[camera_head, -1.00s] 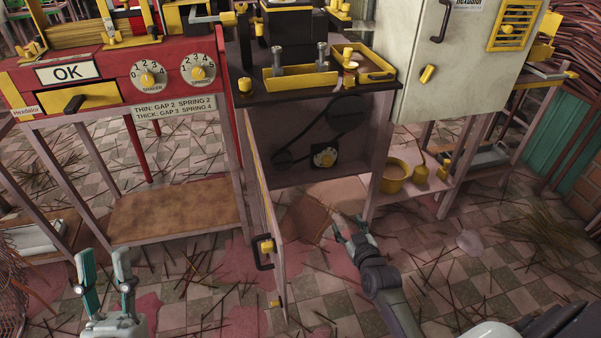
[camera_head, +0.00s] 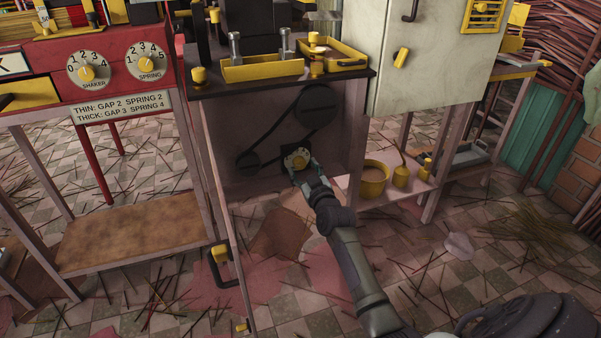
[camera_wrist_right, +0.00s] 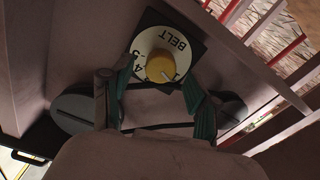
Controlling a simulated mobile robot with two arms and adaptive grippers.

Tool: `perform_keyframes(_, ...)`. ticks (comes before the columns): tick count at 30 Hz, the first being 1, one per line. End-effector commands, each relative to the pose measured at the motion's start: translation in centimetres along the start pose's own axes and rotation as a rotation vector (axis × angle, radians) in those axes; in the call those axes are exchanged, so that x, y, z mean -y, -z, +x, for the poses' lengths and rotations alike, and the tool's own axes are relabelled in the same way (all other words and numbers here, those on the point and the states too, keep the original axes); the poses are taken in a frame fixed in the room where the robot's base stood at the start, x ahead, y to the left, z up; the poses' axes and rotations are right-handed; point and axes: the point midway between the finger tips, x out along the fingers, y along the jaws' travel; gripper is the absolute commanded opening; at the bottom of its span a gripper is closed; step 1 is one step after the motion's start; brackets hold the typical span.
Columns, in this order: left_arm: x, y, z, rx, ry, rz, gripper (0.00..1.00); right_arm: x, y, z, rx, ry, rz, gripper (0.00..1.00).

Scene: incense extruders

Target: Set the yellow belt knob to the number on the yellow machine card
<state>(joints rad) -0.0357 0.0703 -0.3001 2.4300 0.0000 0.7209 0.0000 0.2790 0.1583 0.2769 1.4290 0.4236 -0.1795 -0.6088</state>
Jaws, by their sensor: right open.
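The yellow belt knob (camera_head: 298,160) sits on a white dial on a black plate inside the open cabinet (camera_head: 225,180). The right wrist view shows the knob (camera_wrist_right: 160,66) upside down, with the word BELT and part of the number ring. Its white mark appears to point near the 1; other numbers are partly hidden. My right gripper (camera_head: 303,169) is just in front of the dial. In the wrist view its teal fingers (camera_wrist_right: 160,88) are open, one on each side of the knob; contact cannot be told. My left gripper is out of view. I cannot make out the yellow machine card.
Belt pulleys (camera_head: 316,104) are above and left of the knob. The cabinet door stands open with a dark handle (camera_head: 222,266). The red machine (camera_head: 120,75) has shaker and spring dials and a text card (camera_head: 122,107). A yellow pot (camera_head: 374,178) stands on a shelf to the right.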

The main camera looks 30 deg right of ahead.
Motion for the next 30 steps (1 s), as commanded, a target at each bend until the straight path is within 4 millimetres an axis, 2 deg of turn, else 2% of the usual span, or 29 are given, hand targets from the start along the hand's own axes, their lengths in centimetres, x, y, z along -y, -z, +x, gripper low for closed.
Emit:
perform_keyframes(1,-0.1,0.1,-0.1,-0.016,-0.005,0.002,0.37,0.1,-0.3,0.8,-0.001,0.000,0.001,0.60)
perform_keyframes(6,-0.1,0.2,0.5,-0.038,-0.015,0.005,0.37,0.1,-0.1,2.4,0.000,0.001,0.000,0.60)
perform_keyframes(17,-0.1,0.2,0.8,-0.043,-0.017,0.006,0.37,0.1,0.0,2.7,0.001,0.001,0.000,0.59)
perform_keyframes(27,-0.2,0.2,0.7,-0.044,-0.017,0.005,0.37,0.1,0.0,2.7,0.001,0.001,0.000,0.02)
perform_keyframes(30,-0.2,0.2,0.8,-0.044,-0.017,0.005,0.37,0.1,0.0,2.7,0.001,0.001,0.001,0.00)
